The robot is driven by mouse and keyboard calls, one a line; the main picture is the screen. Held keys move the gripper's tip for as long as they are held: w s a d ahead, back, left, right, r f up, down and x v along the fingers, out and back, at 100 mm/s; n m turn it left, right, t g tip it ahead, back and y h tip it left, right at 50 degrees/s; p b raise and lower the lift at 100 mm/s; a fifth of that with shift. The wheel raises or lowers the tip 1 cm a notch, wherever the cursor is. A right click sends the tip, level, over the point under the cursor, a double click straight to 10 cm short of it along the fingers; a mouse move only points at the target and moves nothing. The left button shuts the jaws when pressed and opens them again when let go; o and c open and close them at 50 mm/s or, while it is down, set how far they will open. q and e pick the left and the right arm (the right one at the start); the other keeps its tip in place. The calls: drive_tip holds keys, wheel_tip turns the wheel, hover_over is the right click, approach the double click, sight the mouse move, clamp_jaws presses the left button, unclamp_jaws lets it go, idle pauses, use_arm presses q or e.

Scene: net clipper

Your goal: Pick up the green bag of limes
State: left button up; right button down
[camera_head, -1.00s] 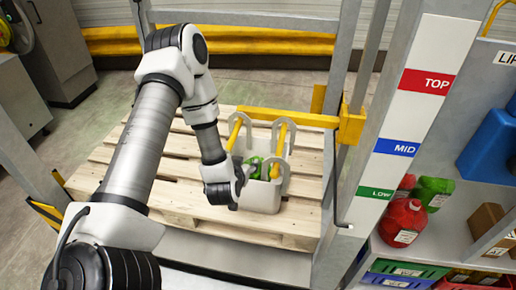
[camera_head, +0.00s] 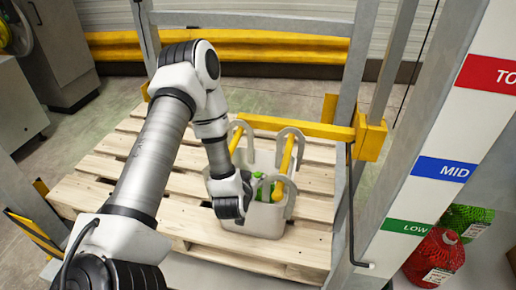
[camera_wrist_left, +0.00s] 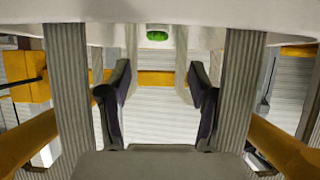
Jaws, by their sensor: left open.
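In the left wrist view a small green patch (camera_wrist_left: 157,34) shows through a slot in the pale wall at the top. My left gripper (camera_wrist_left: 158,92) is open and empty, its two dark fingers wide apart. In the head view my left wrist is at the basket's left front side and its fingers are mostly hidden. My right gripper is not in view.
The basket stands on a wooden pallet (camera_head: 130,215). A yellow bar (camera_head: 295,127) and grey posts stand close behind and right of it. A shelf at the right holds a red bag (camera_head: 436,256) and another green net bag (camera_head: 467,219).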

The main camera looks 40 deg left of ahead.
sight(257, 175)
use_arm(q)
drive_tip(key=x, duration=0.2)
drive_tip(key=b+x, duration=0.1)
drive_tip(key=x, duration=0.4)
drive_tip(key=shift+w+d+f, duration=0.15)
drive_tip(key=shift+w+f, duration=0.05)
drive_tip(key=shift+f, duration=0.4)
drive_tip(key=shift+r, duration=0.1)
clamp_jaws()
